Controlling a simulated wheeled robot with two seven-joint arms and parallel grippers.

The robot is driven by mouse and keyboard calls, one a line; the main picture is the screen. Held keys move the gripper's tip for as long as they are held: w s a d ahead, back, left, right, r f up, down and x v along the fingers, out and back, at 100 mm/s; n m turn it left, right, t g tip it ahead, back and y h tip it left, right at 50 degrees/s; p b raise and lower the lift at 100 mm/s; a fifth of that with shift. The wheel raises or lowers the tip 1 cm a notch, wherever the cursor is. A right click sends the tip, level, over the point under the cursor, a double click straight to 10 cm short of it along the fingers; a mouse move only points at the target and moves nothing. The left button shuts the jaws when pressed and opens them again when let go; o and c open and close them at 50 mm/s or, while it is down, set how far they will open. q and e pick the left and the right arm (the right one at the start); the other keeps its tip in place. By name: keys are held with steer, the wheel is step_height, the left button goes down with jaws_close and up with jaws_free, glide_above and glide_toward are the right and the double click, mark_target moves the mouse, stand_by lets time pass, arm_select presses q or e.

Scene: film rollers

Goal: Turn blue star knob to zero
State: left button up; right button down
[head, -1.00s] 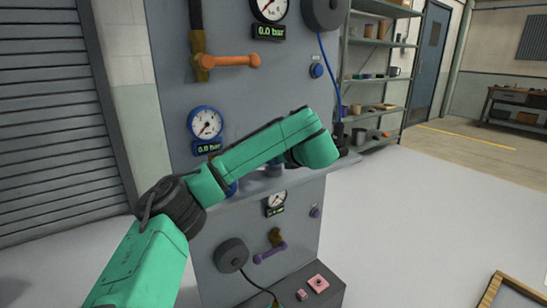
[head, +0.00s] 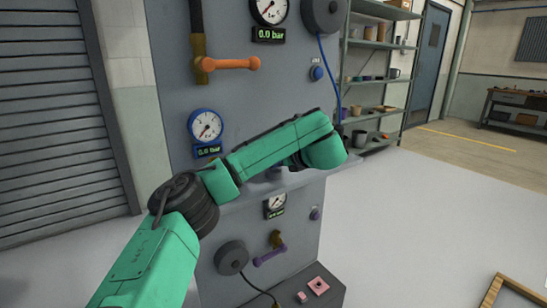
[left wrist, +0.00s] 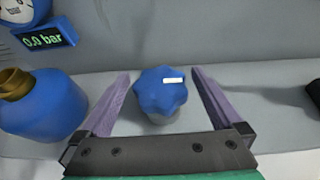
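The blue star knob (left wrist: 160,92) stands on the grey ledge in the left wrist view, with a white mark on its top lying roughly level and right of its middle. My left gripper (left wrist: 160,85) is open, with one purple finger on each side of the knob and a visible gap on both sides. In the head view the knob is mostly hidden behind my green left arm, and the left fingers do not show. The blue gauge (head: 205,126) reads 0.0 bar on its display (head: 208,151). My right gripper is not in view.
A blue rounded body with a brass neck (left wrist: 35,103) stands left of the left finger. A dark object (left wrist: 314,100) is at the right edge. The panel also carries an orange lever (head: 230,63), a purple lever (head: 270,256) and a blue button (head: 317,74).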

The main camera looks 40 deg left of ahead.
arm_select(q)
steer(key=v, duration=0.6)
steer(key=shift+d+r, duration=0.3)
steer(key=shift+r, duration=0.05)
steer(key=p+v, duration=0.2)
steer(key=v, duration=0.5)
steer(key=shift+s+d, duration=0.25)
steer(key=shift+d, duration=0.15)
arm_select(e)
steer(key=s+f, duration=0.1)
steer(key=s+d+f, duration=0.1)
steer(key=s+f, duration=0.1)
arm_select(q)
steer(key=shift+f, duration=0.15)
